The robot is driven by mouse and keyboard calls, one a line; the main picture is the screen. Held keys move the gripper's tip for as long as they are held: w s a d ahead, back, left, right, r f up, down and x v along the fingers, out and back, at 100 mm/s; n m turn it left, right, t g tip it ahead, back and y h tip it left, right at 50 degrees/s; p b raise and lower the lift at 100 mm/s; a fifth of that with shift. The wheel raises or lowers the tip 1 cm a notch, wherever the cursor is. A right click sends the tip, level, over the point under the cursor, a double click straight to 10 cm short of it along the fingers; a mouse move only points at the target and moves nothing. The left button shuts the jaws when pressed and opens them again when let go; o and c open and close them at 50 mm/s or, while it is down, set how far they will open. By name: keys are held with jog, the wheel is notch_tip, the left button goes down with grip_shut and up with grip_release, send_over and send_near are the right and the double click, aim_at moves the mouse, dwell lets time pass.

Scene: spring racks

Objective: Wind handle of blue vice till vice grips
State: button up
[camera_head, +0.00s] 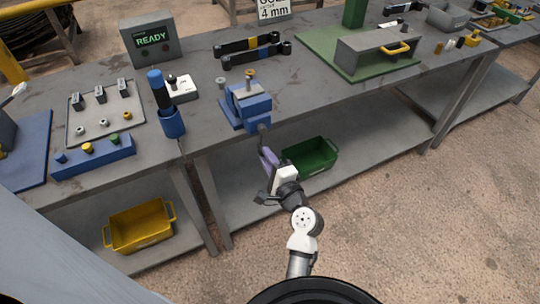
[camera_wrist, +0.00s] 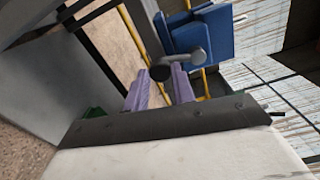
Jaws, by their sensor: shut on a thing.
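The blue vice (camera_head: 250,108) stands at the front edge of the grey workbench, its screw end facing out over the edge. A small brass-coloured part (camera_head: 249,76) shows at its top. In the wrist view the blue vice (camera_wrist: 204,32) is at the upper right, with its grey handle (camera_wrist: 182,62) in front, carrying a dark round end and a light round end. My gripper (camera_head: 265,152) is just below the vice's front end. Its two purple fingers (camera_wrist: 160,84) are on either side of the handle's dark end and shut on it. The exact contact is partly hidden.
A blue holder (camera_head: 172,124) with a dark-handled tool stands left of the vice. Black wrenches (camera_head: 250,51) lie behind it. A green bin (camera_head: 310,156) and a yellow bin (camera_head: 139,226) sit on the lower shelf. A box displays READY (camera_head: 152,40).

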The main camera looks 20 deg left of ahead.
dwell(0.4)
jog(key=o, duration=1)
jog(key=shift+s, duration=0.1)
jog(key=shift+o, duration=0.2)
